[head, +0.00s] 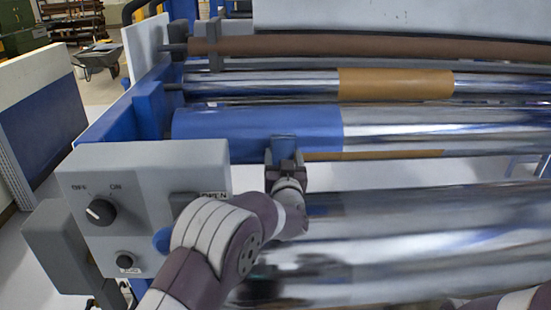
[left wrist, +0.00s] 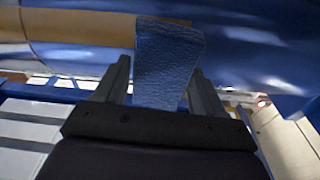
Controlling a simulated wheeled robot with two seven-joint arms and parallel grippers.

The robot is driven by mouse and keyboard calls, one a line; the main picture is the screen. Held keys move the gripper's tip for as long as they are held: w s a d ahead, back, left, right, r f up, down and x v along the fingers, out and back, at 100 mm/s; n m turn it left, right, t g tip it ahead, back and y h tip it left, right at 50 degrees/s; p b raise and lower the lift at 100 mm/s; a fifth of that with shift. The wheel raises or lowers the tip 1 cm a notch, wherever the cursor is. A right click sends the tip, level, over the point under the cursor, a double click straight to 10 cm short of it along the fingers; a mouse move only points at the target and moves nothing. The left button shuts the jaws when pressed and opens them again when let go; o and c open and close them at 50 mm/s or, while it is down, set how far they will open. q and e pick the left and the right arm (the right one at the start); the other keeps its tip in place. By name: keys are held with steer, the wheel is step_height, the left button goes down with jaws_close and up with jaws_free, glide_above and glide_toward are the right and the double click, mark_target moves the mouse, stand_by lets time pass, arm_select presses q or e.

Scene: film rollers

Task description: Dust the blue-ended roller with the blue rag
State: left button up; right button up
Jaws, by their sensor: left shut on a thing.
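The blue-ended roller (head: 240,125) runs across the middle of the head view, with a blue left end and a shiny metal body to the right. My left gripper (head: 286,163) is in front of the blue end, near where it meets the metal. It is shut on the blue rag (head: 283,147), which also stands up between the fingers in the left wrist view (left wrist: 168,62). The rag overlaps the roller's lower front in the head view; I cannot tell whether it touches. My right gripper is not in view; only a bit of that arm shows at the bottom right.
A grey control box (head: 140,200) with a black knob (head: 100,212) stands at the left. A large shiny roller (head: 430,235) lies in front, below my left forearm. A roller with a tan band (head: 395,84) and a brown roller (head: 370,48) lie behind.

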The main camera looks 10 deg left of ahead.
arm_select(q)
steer(key=d, duration=0.1)
steer(key=w+d, duration=0.1)
steer(key=shift+d, duration=0.3)
steer(key=a, duration=0.1)
steer(key=a+b, duration=0.1)
steer(key=shift+s+a, duration=0.3)
steer(key=shift+s, duration=0.05)
steer(key=shift+s+a, duration=0.15)
steer(key=shift+a, duration=0.4)
steer(key=shift+s+a, duration=0.1)
steer(key=shift+a, duration=0.1)
steer(key=a+b, duration=0.1)
steer(key=s+a, duration=0.1)
steer(key=a, duration=0.1)
steer(key=shift+f+b, duration=0.15)
steer(key=shift+b, duration=0.25)
steer(key=shift+a, duration=0.25)
steer(key=shift+d, duration=0.1)
